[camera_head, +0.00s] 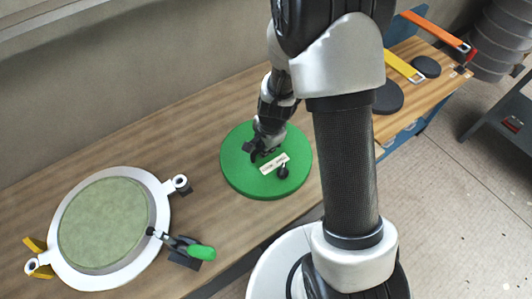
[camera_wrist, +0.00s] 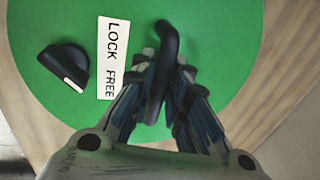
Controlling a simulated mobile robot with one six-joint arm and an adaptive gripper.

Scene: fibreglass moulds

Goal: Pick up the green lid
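The green lid (camera_head: 240,181) is a flat round disc lying on the wooden bench. It fills most of the wrist view (camera_wrist: 230,40). It bears a white label (camera_wrist: 112,55) reading LOCK and FREE, a black knob with a white mark (camera_wrist: 62,68), and a slim black bar handle (camera_wrist: 167,42). My gripper (camera_wrist: 166,72) is over the lid, with its fingers drawn in on both sides of the handle and seemingly touching it. In the head view my gripper (camera_head: 260,150) is low over the lid's upper middle, partly dark and hard to make out.
A round white mould (camera_head: 158,215) with a pale green face lies at left, with side clamps and a green-handled toggle clamp (camera_head: 200,252). Bare bench separates mould and lid.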

